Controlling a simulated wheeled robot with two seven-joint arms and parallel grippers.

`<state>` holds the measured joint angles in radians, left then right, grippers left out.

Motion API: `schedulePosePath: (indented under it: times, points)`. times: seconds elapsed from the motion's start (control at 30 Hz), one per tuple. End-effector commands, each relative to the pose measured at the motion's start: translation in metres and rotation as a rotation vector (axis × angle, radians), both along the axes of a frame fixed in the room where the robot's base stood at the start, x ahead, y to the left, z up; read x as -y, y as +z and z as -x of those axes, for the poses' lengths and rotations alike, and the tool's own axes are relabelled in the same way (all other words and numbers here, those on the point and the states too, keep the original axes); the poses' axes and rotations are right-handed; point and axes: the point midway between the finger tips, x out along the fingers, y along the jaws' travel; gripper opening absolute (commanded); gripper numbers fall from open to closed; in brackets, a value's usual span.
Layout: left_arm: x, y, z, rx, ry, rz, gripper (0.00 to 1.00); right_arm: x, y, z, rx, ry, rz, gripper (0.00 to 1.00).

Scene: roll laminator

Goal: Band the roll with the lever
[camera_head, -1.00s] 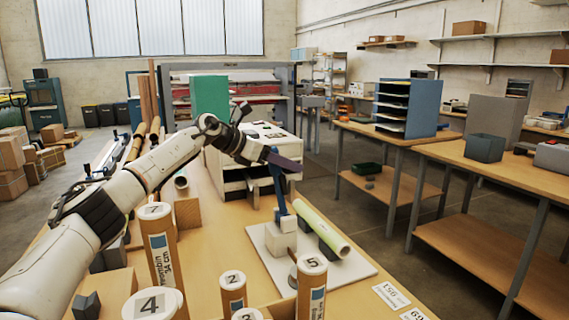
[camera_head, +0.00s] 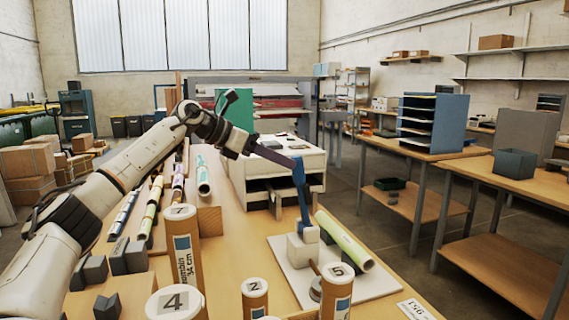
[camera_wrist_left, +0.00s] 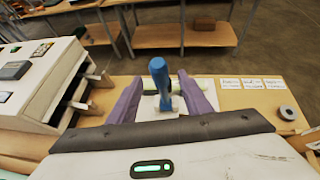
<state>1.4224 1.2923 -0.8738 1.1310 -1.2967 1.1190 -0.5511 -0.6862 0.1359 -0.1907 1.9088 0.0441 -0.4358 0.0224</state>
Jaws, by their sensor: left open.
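The blue lever (camera_head: 301,192) stands nearly upright, tilted slightly, on a pale block (camera_head: 303,248) of a white base board (camera_head: 375,290). A pale green roll (camera_head: 343,240) lies slantwise on this board, right beside the lever. My left gripper (camera_head: 283,158) is open at the top of the lever. In the left wrist view the lever (camera_wrist_left: 160,80) rises between my two spread purple fingers, with room on both sides. I cannot tell whether either finger touches it. My right gripper is not in view.
Numbered tubes (camera_head: 183,250) stand at the front of the table. A white cabinet (camera_head: 280,170) stands just behind the lever. More rolls (camera_head: 178,172) lie at the left. Label cards (camera_head: 415,310) lie near the right edge. In the wrist view a grey ring (camera_wrist_left: 287,113) lies at the right.

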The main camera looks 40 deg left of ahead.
Motion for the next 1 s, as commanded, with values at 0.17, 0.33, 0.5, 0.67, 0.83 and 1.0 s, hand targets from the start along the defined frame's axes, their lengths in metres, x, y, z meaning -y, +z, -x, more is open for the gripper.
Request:
schedulePosePath:
  times: [0.17,0.33,0.5,0.67,0.83,1.0]
  points:
    - [0.000,0.000,0.000,0.000,0.000,0.000,0.43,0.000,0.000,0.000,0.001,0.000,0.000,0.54]
    - [-0.013,-0.013,0.012,0.023,0.050,0.007,0.14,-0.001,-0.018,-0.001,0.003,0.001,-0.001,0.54]
    - [-0.041,-0.032,0.060,0.126,0.207,0.024,0.00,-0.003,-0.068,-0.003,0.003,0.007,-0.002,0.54]
    - [-0.031,-0.033,0.106,0.239,0.307,0.029,0.00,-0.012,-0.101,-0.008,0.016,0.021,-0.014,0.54]
    - [0.002,-0.031,0.132,0.306,0.327,0.026,0.00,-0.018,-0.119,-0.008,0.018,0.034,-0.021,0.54]
    - [0.018,-0.028,0.135,0.324,0.323,0.030,0.00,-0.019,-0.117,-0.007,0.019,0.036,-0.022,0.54]
